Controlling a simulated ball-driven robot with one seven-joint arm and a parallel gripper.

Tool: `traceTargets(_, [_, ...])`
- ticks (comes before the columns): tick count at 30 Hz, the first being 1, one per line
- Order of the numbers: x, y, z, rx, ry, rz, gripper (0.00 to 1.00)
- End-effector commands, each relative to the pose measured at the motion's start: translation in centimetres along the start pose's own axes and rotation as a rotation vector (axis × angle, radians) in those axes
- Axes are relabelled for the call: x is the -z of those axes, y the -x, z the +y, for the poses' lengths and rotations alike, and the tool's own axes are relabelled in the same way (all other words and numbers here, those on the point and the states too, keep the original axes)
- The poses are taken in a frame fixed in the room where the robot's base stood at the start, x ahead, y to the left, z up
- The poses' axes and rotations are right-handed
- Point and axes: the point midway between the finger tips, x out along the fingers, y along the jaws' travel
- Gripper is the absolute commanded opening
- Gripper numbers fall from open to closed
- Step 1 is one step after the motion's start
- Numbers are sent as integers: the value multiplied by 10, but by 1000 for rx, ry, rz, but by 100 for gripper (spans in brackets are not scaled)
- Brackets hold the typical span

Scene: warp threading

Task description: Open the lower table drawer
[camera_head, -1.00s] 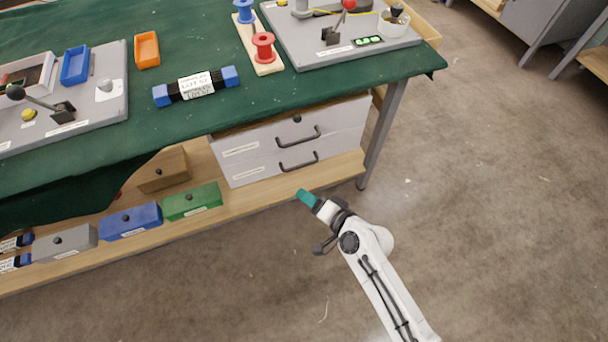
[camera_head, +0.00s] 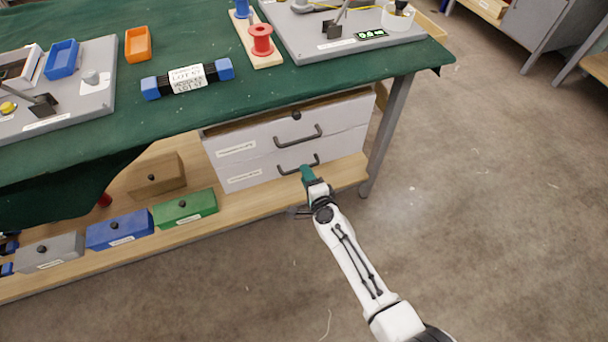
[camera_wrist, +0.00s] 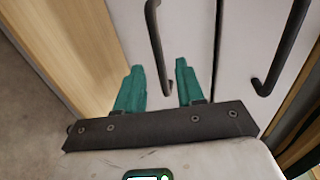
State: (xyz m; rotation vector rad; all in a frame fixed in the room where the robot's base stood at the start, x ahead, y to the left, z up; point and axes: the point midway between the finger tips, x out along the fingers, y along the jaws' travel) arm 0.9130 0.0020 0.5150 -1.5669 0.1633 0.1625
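The lower drawer (camera_head: 242,178) is a light grey front under the table, and it looks closed. Its dark bar handle (camera_head: 286,171) shows left of my gripper (camera_head: 306,172) in the head view. In the wrist view, my gripper (camera_wrist: 160,88) has two teal fingers spread apart. The end of the lower handle (camera_wrist: 158,50) reaches into the space between the fingertips, as seen from this view; I cannot tell whether it touches them. The upper drawer (camera_head: 262,134) also looks closed, and its handle (camera_wrist: 288,45) is right of the fingers in the wrist view.
A wooden shelf (camera_head: 240,203) runs below the drawers, with a green box (camera_head: 185,207) and a blue box (camera_head: 120,228) on it. A table leg (camera_head: 388,130) stands right of the drawers. The floor in front is clear.

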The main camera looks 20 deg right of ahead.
Motion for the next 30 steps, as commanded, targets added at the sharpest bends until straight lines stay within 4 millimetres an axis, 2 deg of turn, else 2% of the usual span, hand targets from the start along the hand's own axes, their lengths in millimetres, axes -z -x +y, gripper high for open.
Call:
traceTargets(3, [0, -16, 2, 1, -1, 1, 38])
traceTargets(6, [0, -22, 1, 0, -1, 0, 38])
traceTargets(17, [0, -26, 0, 0, 0, 0, 38])
traceTargets(27, [0, -26, 0, 0, 0, 0, 5])
traceTargets(30, [0, -26, 0, 0, 0, -1, 0])
